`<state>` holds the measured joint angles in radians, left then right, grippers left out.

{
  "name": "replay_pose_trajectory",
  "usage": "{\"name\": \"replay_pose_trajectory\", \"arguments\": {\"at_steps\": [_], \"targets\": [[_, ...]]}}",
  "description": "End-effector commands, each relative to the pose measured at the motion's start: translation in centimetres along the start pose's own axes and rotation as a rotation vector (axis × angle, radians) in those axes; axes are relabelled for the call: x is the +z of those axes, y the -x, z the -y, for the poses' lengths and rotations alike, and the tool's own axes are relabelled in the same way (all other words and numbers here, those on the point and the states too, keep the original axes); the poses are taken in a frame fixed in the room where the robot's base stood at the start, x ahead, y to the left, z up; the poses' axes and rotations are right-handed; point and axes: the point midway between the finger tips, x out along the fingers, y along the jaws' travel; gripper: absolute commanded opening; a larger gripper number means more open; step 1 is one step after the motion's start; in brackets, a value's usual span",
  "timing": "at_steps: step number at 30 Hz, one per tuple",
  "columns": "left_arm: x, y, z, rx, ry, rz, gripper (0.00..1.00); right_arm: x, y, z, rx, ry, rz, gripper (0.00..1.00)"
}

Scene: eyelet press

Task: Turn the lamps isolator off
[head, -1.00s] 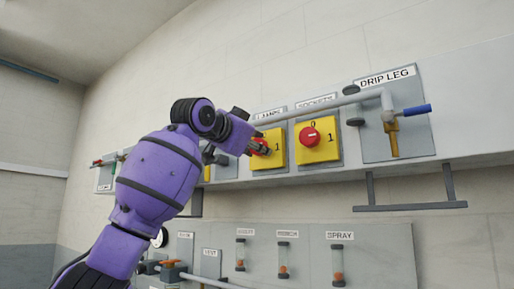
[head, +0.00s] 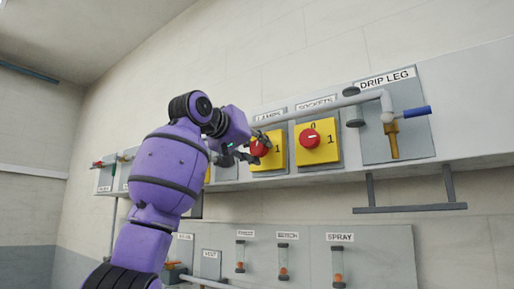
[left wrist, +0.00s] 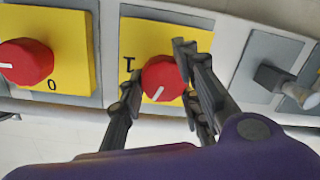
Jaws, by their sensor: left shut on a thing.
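The lamps isolator is a red knob (head: 260,147) on a yellow plate (head: 277,158) under the LAMPS label (head: 268,115). My left gripper (head: 254,144) reaches it from the left. In the left wrist view the gripper (left wrist: 157,88) has fingers on both sides of the red knob (left wrist: 160,72) and is shut on it. There the knob's white mark points down and left, between the printed 1 at its left and the bottom of the plate. The lamps 0 is hidden or unreadable. My right gripper is not in view.
The sockets isolator (head: 309,138), a like red knob, is close on the right, its mark toward 1. A pipe (head: 345,100) runs above to the drip leg valve (head: 392,125). A lower panel (head: 380,260) carries several indicators. A black rail (head: 410,207) juts below.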

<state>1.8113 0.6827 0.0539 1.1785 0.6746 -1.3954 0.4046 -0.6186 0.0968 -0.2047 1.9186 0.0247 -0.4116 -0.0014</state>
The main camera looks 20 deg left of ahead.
Motion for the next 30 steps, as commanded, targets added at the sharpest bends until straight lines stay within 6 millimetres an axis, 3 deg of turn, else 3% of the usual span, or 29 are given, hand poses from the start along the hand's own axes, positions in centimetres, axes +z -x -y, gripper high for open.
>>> {"name": "replay_pose_trajectory", "arguments": {"at_steps": [15, 30], "targets": [[-0.41, 0.09, -0.18, 0.024, 0.354, 0.015, 0.05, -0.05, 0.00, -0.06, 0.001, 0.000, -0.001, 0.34], [-0.68, 0.26, -0.21, 0.031, 0.430, 0.014, 0.05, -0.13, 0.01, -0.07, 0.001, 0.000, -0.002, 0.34]]}}
